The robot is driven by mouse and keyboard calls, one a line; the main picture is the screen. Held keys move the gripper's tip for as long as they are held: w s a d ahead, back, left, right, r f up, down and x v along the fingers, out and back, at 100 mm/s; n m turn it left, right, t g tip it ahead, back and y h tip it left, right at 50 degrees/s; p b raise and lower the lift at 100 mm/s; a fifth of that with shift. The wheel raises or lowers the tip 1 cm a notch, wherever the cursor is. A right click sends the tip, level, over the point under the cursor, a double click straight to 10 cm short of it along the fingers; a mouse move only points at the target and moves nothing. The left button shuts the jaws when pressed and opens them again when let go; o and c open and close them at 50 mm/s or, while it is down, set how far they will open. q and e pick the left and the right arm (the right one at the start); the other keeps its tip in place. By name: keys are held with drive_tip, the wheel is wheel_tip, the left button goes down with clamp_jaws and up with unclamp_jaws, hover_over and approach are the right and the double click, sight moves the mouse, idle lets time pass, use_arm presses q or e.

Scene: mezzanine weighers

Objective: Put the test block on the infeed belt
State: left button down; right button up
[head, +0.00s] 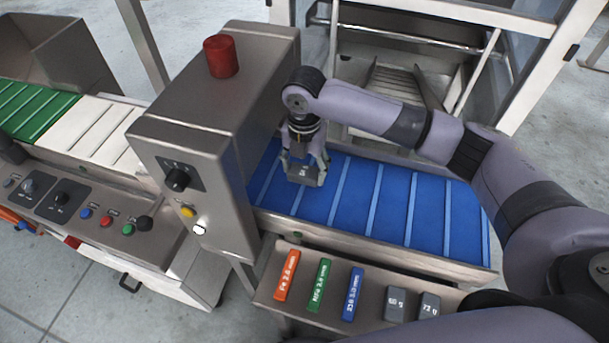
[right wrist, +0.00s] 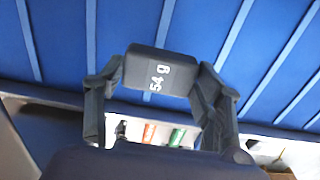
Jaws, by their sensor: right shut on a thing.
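The test block (head: 306,175) is a dark grey block; in the right wrist view the block (right wrist: 160,76) shows a "54 g" label. My right gripper (head: 304,164) is shut on it, with one finger on each side. The gripper holds it over the left part of the blue, slatted infeed belt (head: 373,195), close to the grey cabinet. I cannot tell whether the block touches the belt. The belt also fills the back of the right wrist view (right wrist: 75,40). My left gripper is not in view.
A steel cabinet (head: 200,120) with a red beacon (head: 220,56) stands left of the belt. In front is a tray (head: 335,325) with orange, green and blue sticks and two grey blocks. White and green belts (head: 95,130) lie farther left. The belt's right part is clear.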

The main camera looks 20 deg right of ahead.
sight(304, 170)
drive_tip(key=shift+f, duration=1.9)
drive_tip(key=shift+f, duration=0.1)
drive_tip(key=o, duration=1.2)
drive_tip(key=shift+o, duration=0.2)
wheel_tip(304, 170, up, 12)
drive_tip(key=shift+r, duration=0.15)
